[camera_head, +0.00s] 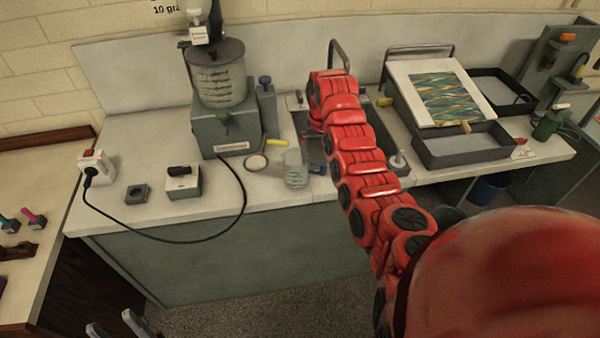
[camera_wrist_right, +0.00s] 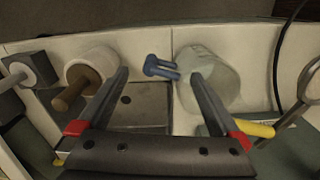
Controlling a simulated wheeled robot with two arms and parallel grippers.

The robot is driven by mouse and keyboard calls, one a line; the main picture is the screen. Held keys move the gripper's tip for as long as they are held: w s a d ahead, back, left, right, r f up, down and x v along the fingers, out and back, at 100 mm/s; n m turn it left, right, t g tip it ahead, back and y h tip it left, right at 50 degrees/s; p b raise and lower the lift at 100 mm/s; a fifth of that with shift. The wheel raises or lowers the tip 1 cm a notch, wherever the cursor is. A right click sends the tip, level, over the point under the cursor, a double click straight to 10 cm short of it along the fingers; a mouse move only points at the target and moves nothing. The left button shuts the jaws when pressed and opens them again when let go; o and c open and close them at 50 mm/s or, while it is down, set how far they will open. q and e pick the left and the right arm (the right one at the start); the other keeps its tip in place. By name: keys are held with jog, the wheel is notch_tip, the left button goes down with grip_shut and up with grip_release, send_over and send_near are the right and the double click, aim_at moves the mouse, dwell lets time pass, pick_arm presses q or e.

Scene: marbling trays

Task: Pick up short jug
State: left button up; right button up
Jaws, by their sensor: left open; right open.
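A short, clear grey jug (camera_head: 295,168) stands upright near the front edge of the counter, left of my right arm. In the right wrist view the jug (camera_wrist_right: 222,72) is pale and translucent, and one finger overlaps its near side. My right gripper (camera_wrist_right: 158,75) is open, with nothing held between its fingers; contact with the jug cannot be told. In the head view the right fingers are hidden by my red arm. My left gripper (camera_head: 115,326) is open and empty at the bottom left, below the counter front.
A blue item (camera_wrist_right: 160,68) lies close to the jug. A white cylinder with a wooden handle (camera_wrist_right: 72,98) stands beyond the other finger. A yellow-handled tool (camera_head: 278,142), a round ring (camera_head: 257,163) and a green machine (camera_head: 222,132) are left of or behind the jug.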

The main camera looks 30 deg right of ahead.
aim_at(318, 165)
jog(key=f+p, duration=0.1)
jog(key=f, duration=0.1)
jog(key=f+p, duration=0.1)
jog(key=shift+w+a+f+p, duration=0.1)
jog(key=shift+a+f+p, duration=0.15)
jog(key=shift+f+p, duration=0.1)
jog(key=shift+f, duration=0.75)
grip_shut()
